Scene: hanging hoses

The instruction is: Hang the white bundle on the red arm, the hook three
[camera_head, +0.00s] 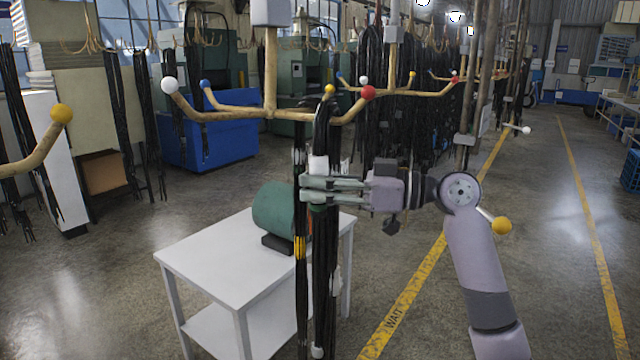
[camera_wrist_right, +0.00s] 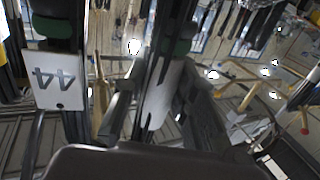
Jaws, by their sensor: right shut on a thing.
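The white bundle (camera_head: 318,163) is a set of black hoses with a white band, upright in the head view. My right gripper (camera_head: 312,190) comes from the right and is shut on it just below the white band. Its top reaches the red arm (camera_head: 346,113), which ends in a red ball (camera_head: 367,92); I cannot tell whether its loop lies over the arm or in front of it. In the right wrist view, black hose with a white band (camera_wrist_right: 163,90) runs between the fingers. My left gripper is not in view.
The hanger also has white (camera_head: 169,85), blue (camera_head: 205,83) and yellow (camera_head: 328,90) balls. A thinner bundle with a yellow band (camera_head: 300,246) hangs close beside. A white table (camera_head: 215,262) with a green cylinder (camera_head: 278,210) stands behind the hoses. A tag marked 44 (camera_wrist_right: 57,80) shows in the wrist view.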

